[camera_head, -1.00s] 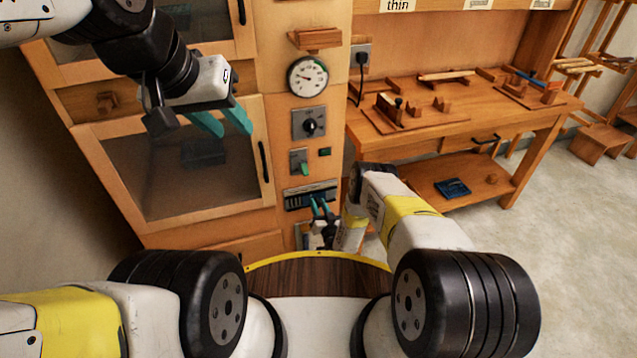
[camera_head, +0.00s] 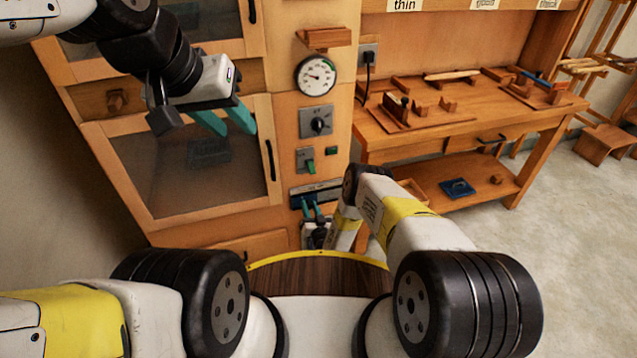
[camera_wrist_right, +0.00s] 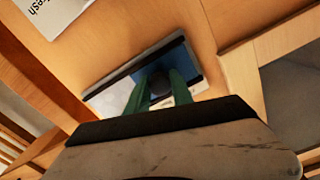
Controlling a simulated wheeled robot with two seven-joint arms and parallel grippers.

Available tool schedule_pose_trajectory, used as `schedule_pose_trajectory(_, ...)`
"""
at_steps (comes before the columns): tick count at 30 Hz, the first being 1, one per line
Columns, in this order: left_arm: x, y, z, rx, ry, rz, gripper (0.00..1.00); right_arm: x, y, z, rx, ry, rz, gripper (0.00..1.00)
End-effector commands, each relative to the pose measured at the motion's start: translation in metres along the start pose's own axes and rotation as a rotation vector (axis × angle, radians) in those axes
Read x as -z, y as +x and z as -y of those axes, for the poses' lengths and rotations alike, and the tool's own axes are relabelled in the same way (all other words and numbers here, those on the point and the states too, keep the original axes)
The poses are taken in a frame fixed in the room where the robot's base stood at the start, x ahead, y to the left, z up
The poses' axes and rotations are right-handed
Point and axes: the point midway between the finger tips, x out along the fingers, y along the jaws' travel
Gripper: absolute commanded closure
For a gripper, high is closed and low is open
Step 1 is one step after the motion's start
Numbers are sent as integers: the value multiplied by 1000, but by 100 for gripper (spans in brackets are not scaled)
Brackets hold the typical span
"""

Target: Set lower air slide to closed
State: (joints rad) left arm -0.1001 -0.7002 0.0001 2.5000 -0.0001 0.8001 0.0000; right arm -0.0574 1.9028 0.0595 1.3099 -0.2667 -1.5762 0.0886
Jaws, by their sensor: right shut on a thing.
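The lower air slide (camera_head: 328,190) is a dark-framed plate low on the cabinet's narrow front panel. It also shows in the right wrist view (camera_wrist_right: 108,91), with a blue and pale face and a dark round knob (camera_wrist_right: 159,83). My right gripper (camera_head: 309,204) is at the slide's left part, its teal fingers on either side of the knob. In the right wrist view my right gripper (camera_wrist_right: 160,80) is shut on the knob, which the fingers partly hide. My left gripper (camera_head: 222,122) hangs with its teal fingers apart and empty before the cabinet's glass door.
Above the slide are a green-levered switch (camera_head: 309,161), a rotary knob plate (camera_head: 317,122) and a round gauge (camera_head: 315,76). A white label (camera_wrist_right: 50,12) shows in the wrist view. A workbench (camera_head: 440,125) stands at right.

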Motion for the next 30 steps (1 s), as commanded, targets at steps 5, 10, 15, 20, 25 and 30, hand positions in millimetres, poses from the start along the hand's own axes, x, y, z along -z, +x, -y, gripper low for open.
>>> schedule_pose_trajectory(5, 0, 0, 0, 0, 0, 0, 64, -1, 0, 5, 4, 1, 1, 100)
schedule_pose_trajectory(10, 0, 0, 0, 0, 0, 0, 64, -2, 0, 6, 6, 2, 2, 61)
schedule_pose_trajectory(15, 0, 0, 0, 0, 0, 0, 64, -2, 0, 5, 4, 1, 2, 50)
schedule_pose_trajectory(20, 0, 0, 0, 0, 0, 0, 64, -1, 0, 4, 3, 1, 1, 50)
schedule_pose_trajectory(25, 0, 0, 0, 0, 0, 0, 64, -2, -12, 4, 2, 1, 4, 50)
schedule_pose_trajectory(30, 0, 0, 0, 0, 0, 0, 64, -3, -42, 4, 4, 2, 5, 50)
